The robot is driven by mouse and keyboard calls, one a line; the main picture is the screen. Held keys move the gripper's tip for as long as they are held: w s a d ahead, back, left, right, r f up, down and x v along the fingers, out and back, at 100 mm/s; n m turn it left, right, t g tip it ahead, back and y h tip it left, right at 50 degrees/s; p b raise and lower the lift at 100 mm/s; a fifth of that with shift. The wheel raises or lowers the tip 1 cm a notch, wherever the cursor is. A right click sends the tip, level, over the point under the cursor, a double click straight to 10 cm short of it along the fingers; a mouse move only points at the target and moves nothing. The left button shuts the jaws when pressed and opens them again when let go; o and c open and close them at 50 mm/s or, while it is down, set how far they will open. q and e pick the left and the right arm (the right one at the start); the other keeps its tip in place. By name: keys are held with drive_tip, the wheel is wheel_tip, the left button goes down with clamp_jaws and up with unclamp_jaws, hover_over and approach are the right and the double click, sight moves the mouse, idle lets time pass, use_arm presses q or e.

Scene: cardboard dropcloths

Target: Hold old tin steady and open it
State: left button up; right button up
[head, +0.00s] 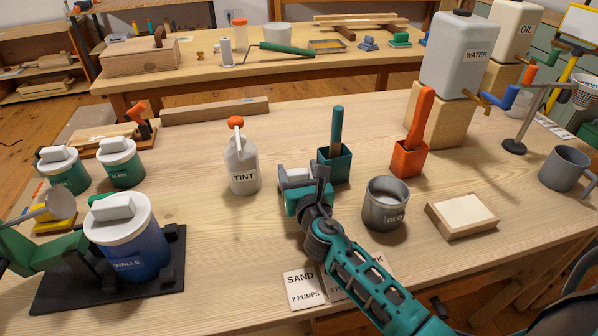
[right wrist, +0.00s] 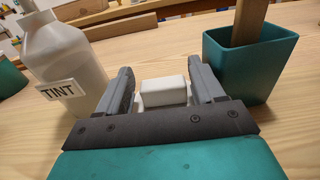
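The old tin (head: 386,212) is a grey can marked OLD, upright on the table right of centre. No raised lid shows on it; its top looks like a hollow with a grey rim. My right gripper (head: 304,178) is left of the tin and apart from it. Its fingers (right wrist: 163,85) stand apart with a small pale block (right wrist: 163,93) between them. The block nearly fills the gap, but I cannot tell whether the fingers press on it. I cannot make out my left gripper in the head view.
A TINT bottle (head: 242,170) and a teal holder (head: 334,165) stand beside my right gripper. An orange holder (head: 408,160) is behind the tin. A shallow box (head: 462,226) lies right of it. A WALLS tin (head: 128,250) stands on a black base at left.

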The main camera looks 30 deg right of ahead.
use_arm(q)
drive_tip(key=shift+r, duration=0.1)
use_arm(e)
drive_tip(key=shift+r, duration=0.1)
drive_tip(key=shift+r, duration=0.25)
drive_tip(key=shift+r+p, duration=0.5)
drive_tip(key=shift+p, duration=0.15)
drive_tip(key=v, duration=1)
drive_tip(key=shift+s+a+f, duration=0.1)
drive_tip(key=shift+s+f, duration=0.25)
use_arm(q)
drive_tip(key=shift+s+a+r, duration=0.1)
drive_tip(key=shift+s+a, duration=0.05)
drive_tip(key=shift+a, duration=0.15)
use_arm(e)
drive_tip(key=shift+s+a+r, duration=0.15)
drive_tip(key=shift+s, duration=0.45)
